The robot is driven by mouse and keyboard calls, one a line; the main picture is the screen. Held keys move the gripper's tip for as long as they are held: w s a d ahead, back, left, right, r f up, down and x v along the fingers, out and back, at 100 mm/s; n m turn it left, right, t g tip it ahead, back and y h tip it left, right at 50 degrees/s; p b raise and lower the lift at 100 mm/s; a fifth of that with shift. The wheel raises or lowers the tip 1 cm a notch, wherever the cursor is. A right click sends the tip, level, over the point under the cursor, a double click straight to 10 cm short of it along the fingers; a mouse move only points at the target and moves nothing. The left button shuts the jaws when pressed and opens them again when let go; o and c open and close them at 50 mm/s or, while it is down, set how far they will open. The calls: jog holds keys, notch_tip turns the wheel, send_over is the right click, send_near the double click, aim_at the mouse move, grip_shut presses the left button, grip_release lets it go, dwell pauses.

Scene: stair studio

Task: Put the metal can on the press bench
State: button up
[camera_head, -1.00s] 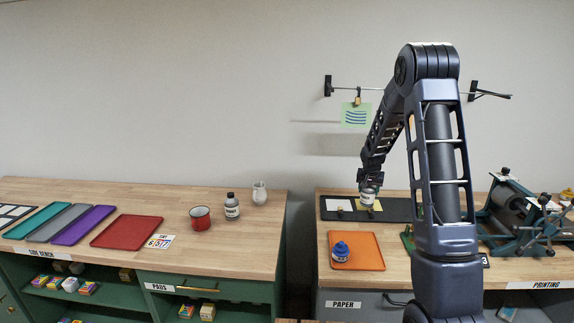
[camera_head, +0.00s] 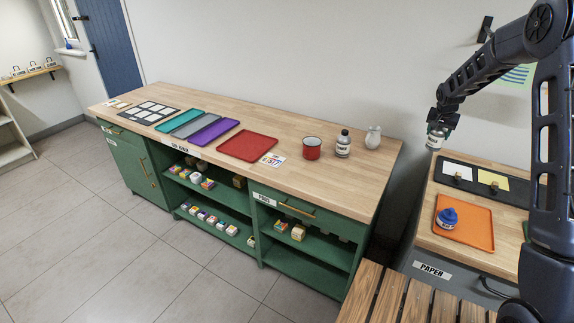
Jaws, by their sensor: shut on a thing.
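My gripper (camera_head: 438,124) is at the upper right, pointing down. It is shut on a metal can (camera_head: 435,140) with a pale label, held upright in the air. The can appears at the back left corner of the press bench (camera_head: 424,228), beside the black board there. Its exact height above the bench is hard to judge. Only the left part of the press bench shows; my arm and the picture edge hide the rest.
The press bench carries a black board (camera_head: 452,162) with paper sheets, and an orange tray (camera_head: 482,232) with a blue bottle (camera_head: 448,217). The side bench (camera_head: 345,185) holds a red mug (camera_head: 312,148), a grey bottle (camera_head: 343,143) and a pitcher (camera_head: 373,138). A slatted wooden surface (camera_head: 385,300) is in front.

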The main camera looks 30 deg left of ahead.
jog(key=s+a+r+n, duration=0.1)
jog(key=s+a+r, duration=0.15)
jog(key=a, duration=0.85)
jog(key=s+a+r+n+y, duration=0.1)
jog(key=s+a, duration=0.2)
jog(key=a, duration=0.8)
jog(key=s+a+r+n, duration=0.1)
jog(key=s+a+r, duration=0.15)
jog(key=a, duration=0.75)
jog(key=s+a+r+n, duration=0.1)
jog(key=s+a+r, duration=0.1)
jog(key=s+a, duration=1)
jog(key=s+a+r+n+y, duration=0.1)
jog(key=s+a+r, duration=0.1)
jog(key=s+a, duration=0.9)
jog(key=a, duration=0.3)
jog(key=shift+s+a+r, duration=0.2)
jog(key=shift+s+a, duration=0.15)
jog(key=shift+s, duration=0.05)
notch_tip(320, 180, down, 20)
jog(key=shift+r, duration=0.15)
